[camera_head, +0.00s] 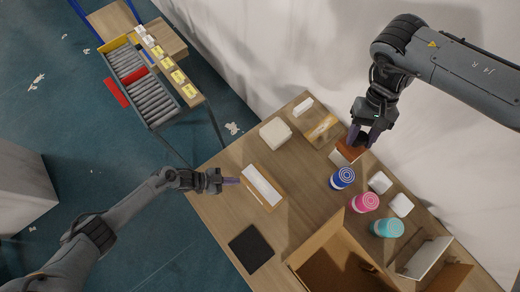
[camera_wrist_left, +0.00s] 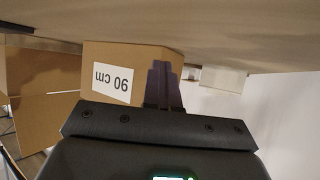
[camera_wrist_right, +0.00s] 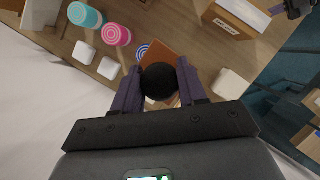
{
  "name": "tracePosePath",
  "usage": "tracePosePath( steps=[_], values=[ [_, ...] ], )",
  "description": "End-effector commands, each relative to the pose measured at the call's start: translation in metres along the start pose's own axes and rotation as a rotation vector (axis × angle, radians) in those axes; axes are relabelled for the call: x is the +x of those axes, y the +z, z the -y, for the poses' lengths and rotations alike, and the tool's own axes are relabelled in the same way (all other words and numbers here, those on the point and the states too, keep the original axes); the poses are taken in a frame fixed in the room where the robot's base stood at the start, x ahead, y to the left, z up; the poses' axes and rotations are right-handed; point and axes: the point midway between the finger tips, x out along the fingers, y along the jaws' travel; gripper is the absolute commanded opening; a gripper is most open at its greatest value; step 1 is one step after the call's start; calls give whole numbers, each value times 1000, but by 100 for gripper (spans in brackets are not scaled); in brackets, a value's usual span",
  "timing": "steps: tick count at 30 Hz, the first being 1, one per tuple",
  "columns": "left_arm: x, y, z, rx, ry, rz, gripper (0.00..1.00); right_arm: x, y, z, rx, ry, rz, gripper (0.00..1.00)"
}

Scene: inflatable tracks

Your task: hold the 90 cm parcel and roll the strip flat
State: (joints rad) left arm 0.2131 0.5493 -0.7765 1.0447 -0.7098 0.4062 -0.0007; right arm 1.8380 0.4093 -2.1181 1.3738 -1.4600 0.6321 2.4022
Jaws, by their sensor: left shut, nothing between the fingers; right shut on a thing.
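The cardboard parcel (camera_head: 266,199) lies on the table with a pale strip (camera_head: 262,184) along its top. Its "90 cm" label (camera_wrist_left: 112,79) shows upside down in the left wrist view. The parcel also shows in the right wrist view (camera_wrist_right: 212,21). My left gripper (camera_head: 232,181) is shut and empty, its fingertips at the parcel's left side; I cannot tell whether they touch it. My right gripper (camera_wrist_right: 158,88) is shut on the round black knob (camera_wrist_right: 158,81) of a brown block (camera_head: 351,147), to the right of the parcel and apart from it. The block's underside is hidden.
Blue (camera_head: 342,178), pink (camera_head: 364,202) and teal (camera_head: 387,227) cylinders stand right of the parcel. An open carton (camera_head: 322,238) is at the front and a black pad (camera_head: 251,249) lies near the left edge. White blocks (camera_head: 275,133) lie behind the parcel.

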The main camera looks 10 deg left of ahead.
Motion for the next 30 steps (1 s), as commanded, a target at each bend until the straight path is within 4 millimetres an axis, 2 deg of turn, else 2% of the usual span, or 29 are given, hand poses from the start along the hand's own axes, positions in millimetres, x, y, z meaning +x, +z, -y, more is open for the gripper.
tracePosePath(
  steps=[5, 10, 22, 26, 30],
  values=[
    [0, 0, 0, 0, 0, 0, 2, 0, 0, 0, 0, 0, 0, 17],
    [0, 0, 0, 0, 0, 1, 28, 0, 0, 0, 0, 0, 0, 17],
    [-6, 1, 0, 0, -1, 1, 28, 0, 0, 0, 0, 0, 0, 17],
    [-20, 1, 0, 0, -1, 1, 28, 0, 0, 0, 0, 0, 0, 17],
    [-45, 1, 0, 1, -2, 2, 28, 0, 0, 0, 0, 0, 0, 17]
  ],
)
